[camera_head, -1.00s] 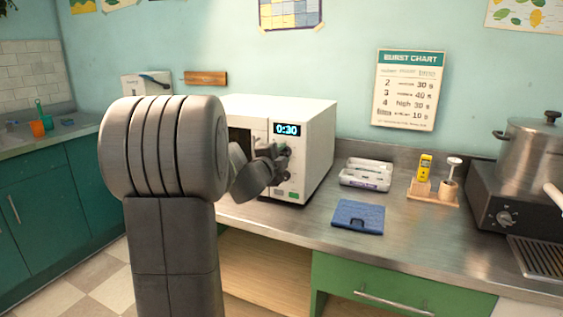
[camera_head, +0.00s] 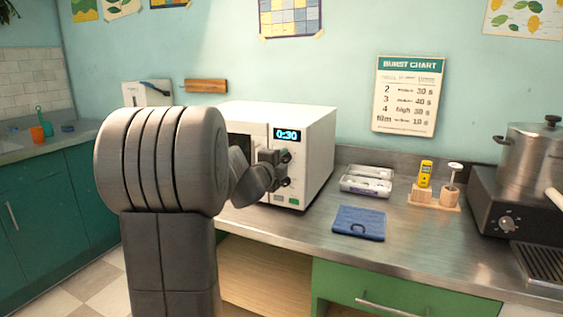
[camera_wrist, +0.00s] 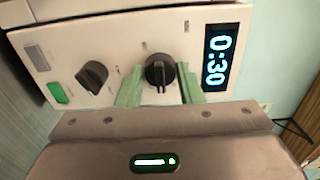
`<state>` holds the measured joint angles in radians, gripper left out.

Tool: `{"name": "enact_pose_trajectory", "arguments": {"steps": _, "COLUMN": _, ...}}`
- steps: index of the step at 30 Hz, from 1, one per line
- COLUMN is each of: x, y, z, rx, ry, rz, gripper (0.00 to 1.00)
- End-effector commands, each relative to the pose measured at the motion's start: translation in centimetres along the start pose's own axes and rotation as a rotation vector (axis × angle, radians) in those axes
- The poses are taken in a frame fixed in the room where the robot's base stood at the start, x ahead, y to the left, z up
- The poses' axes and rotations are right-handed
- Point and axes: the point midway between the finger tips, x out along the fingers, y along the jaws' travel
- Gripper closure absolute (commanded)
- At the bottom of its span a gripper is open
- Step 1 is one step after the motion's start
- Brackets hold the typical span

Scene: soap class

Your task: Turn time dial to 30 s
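The white microwave (camera_head: 312,150) stands on the steel counter, and its display (camera_head: 286,134) reads 0:30. In the wrist view the display (camera_wrist: 221,57) also reads 0:30, turned sideways. The black dial nearer the display (camera_wrist: 160,73) sits between the two green fingers of my gripper (camera_wrist: 160,88), with a visible gap on each side. A second black dial (camera_wrist: 92,76) lies farther from the display, outside the fingers. In the head view my gripper (camera_head: 284,168) is at the control panel and hides the dials.
A burst chart (camera_head: 408,96) hangs on the wall. A pot (camera_head: 532,157) stands on a burner at far right.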

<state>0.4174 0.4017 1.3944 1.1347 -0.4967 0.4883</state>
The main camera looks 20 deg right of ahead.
Motion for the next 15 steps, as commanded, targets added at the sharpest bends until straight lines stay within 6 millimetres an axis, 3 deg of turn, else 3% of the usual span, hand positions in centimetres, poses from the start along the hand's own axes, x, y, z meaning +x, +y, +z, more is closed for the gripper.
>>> {"name": "enact_pose_trajectory", "arguments": {"steps": 1, "x": 0.00, "y": 0.07, "z": -0.02, "rx": 0.000, "ry": 0.000, "rz": 0.001, "gripper": 0.56}}
{"name": "enact_pose_trajectory", "arguments": {"steps": 3, "x": 0.00, "y": 0.06, "z": -0.02, "rx": -0.001, "ry": 0.000, "rz": 0.001, "gripper": 0.46}}
{"name": "enact_pose_trajectory", "arguments": {"steps": 15, "x": -0.92, "y": -0.07, "z": 0.03, "rx": -0.001, "ry": 0.000, "rz": -0.001, "gripper": 0.46}}
